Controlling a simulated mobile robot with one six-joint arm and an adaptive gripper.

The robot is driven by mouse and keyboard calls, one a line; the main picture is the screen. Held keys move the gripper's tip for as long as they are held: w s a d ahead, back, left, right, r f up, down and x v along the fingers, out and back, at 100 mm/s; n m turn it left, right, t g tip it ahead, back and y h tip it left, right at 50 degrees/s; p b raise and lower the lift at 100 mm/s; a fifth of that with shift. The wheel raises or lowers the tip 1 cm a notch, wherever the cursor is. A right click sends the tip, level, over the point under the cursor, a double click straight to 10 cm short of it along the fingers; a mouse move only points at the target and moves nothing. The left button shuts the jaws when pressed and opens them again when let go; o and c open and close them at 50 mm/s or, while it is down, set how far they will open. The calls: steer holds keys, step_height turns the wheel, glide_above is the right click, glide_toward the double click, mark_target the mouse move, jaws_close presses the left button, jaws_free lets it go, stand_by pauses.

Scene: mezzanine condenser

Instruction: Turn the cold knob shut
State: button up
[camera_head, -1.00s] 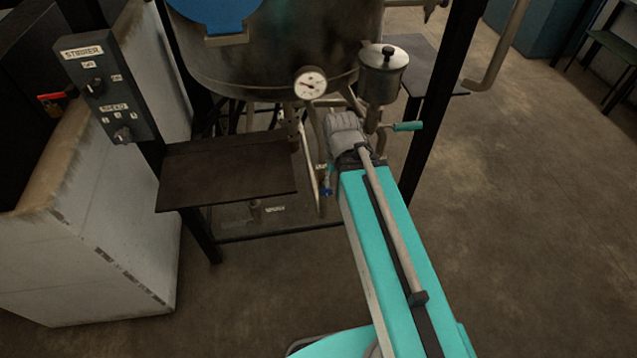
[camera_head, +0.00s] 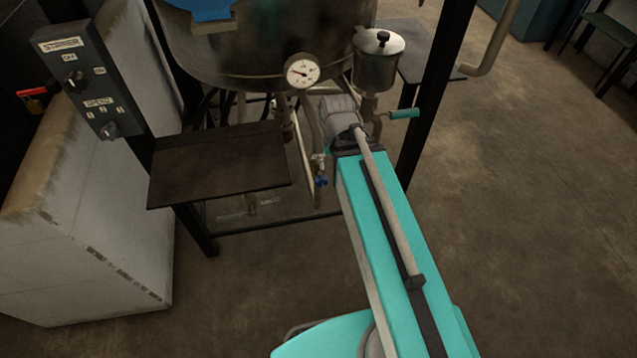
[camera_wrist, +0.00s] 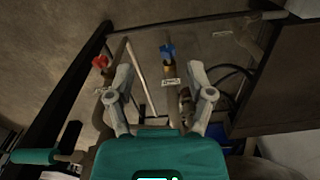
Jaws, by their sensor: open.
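The cold knob appears to be the blue knob (camera_wrist: 167,51) on a brass valve. In the wrist view it sits above my gripper (camera_wrist: 160,82), between and beyond the two fingertips, apart from them. A small label, too small to read, is on the pipe below it. In the head view the blue knob (camera_head: 321,181) shows low under the vessel, left of my arm. My gripper is open, its two grey fingers spread with nothing held. In the head view the fingers are hidden behind my arm.
A red knob (camera_wrist: 101,62) sits left of the blue one. A steel vessel (camera_head: 270,65) with a dial gauge (camera_head: 302,71) stands above the pipes. A dark shelf (camera_head: 218,165) and a switch box (camera_head: 80,78) are at left. A dark frame post (camera_head: 436,100) stands right of my arm.

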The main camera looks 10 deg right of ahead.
mark_target(320, 177)
steer(key=w+f+m+b, duration=1.3)
steer(key=w+f+m, duration=0.1)
steer(key=w+m, duration=0.1)
steer(key=shift+a+m, duration=0.25)
steer(key=shift+m, duration=0.55)
steer(key=shift+f+b, duration=0.2)
steer(key=shift+b, duration=0.15)
step_height(320, 177, down, 13)
steer(key=b, duration=1.3)
steer(key=shift+f, duration=0.2)
jaws_close()
